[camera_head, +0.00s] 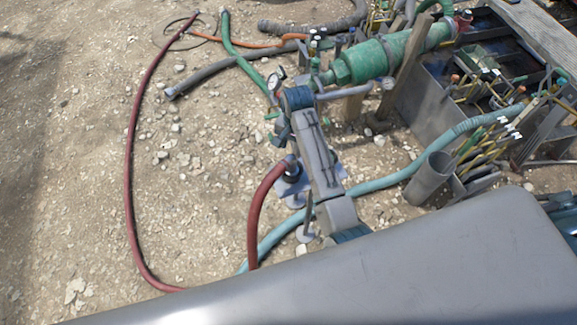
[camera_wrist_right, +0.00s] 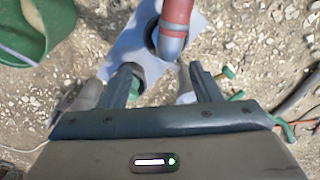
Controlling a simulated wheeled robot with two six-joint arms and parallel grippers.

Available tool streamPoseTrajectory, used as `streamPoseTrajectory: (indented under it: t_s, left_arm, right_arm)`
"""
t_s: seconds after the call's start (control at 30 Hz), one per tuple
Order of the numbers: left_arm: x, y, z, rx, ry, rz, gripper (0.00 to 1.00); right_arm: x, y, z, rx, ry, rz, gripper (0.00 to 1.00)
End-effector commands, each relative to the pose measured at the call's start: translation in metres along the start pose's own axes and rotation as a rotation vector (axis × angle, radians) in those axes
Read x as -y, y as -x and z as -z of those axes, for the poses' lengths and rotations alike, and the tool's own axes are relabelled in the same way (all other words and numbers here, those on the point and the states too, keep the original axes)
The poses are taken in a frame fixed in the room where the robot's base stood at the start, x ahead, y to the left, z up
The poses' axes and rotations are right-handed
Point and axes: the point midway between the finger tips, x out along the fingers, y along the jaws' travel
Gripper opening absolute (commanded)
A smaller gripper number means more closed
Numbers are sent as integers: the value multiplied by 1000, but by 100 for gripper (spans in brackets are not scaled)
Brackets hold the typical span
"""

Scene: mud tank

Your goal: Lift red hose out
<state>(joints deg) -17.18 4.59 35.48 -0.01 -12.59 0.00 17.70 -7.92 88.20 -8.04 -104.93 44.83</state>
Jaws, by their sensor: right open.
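The red hose (camera_head: 131,170) lies in a long loop on the gravel at left in the head view. Its near part rises from behind my grey arm and bends to a grey end fitting (camera_head: 291,166) at a pale plate below centre. In the right wrist view, the red hose (camera_wrist_right: 177,12) with its grey fitting (camera_wrist_right: 170,42) stands just beyond the fingertips, over a pale plate. My right gripper (camera_head: 284,138) is beside the fitting in the head view. In the right wrist view, my right gripper (camera_wrist_right: 164,75) is open, with nothing held. My left gripper is not in view.
A green cylinder (camera_head: 385,55) lies at upper right beside grey tanks. Orange (camera_head: 246,43), green and grey hoses lie at the back. Open gravel is at left.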

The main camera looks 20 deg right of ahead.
Motion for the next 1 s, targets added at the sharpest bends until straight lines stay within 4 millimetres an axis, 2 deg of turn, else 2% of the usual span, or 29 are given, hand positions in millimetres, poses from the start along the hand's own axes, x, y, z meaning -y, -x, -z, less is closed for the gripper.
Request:
streamPoseTrajectory:
  t_s: [0.1,0.2,0.5,0.67,0.87,1.0]
  left_arm:
    - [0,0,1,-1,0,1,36]
    - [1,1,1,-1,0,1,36]
    - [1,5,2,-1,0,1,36]
    - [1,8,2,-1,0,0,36]
    - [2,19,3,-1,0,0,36]
    - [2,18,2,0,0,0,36]
  right_arm:
    - [14,6,4,10,-25,-6,58]
    - [19,4,4,15,-37,-12,58]
    - [18,-40,3,16,-38,-12,58]
    - [17,-50,3,15,-38,-12,58]
    - [12,-77,-2,16,-38,-14,58]
    - [13,-95,-1,15,-38,-12,58]
